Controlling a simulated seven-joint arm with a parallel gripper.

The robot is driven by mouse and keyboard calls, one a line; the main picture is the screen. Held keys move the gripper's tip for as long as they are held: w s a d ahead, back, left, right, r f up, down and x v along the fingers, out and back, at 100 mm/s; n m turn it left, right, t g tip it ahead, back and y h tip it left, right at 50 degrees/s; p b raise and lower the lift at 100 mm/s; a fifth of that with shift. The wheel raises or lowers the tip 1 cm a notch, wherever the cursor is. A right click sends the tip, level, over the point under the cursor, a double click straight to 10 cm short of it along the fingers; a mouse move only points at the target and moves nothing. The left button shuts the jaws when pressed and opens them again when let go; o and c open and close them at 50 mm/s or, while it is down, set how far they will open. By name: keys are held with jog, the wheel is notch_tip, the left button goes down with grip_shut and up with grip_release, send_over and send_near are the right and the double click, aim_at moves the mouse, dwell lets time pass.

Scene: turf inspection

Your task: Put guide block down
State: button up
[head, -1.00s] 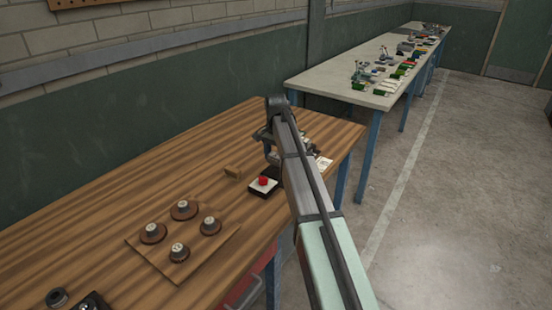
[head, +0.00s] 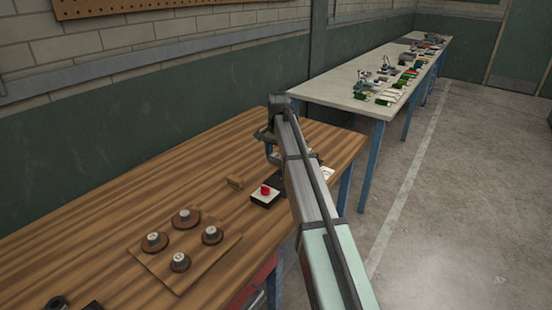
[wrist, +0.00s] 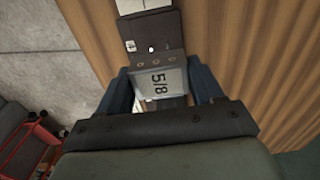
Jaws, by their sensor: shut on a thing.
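In the wrist view, the guide block (wrist: 158,76) is a dark grey piece with a pale face marked "5/8" and small round holes along its top edge. My gripper (wrist: 162,84) has its two blue fingers closed on the block's left and right sides. In the head view, my gripper (head: 270,140) is over the far right part of the wooden table (head: 110,205). My arm hides the block there. I cannot tell whether the block touches anything beneath it.
A dark plate (wrist: 150,32) lies beyond the block in the wrist view. A board (head: 205,268) with several round pieces lies nearer. A second bench (head: 330,92) stands behind.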

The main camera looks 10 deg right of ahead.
send_over(265, 162)
jog(key=shift+f, duration=4.9)
jog(key=shift+f, duration=0.15)
jog(key=o, duration=1)
jog(key=shift+o, duration=0.2)
notch_tip(265, 162, up, 12)
jog(key=shift+o, duration=0.4)
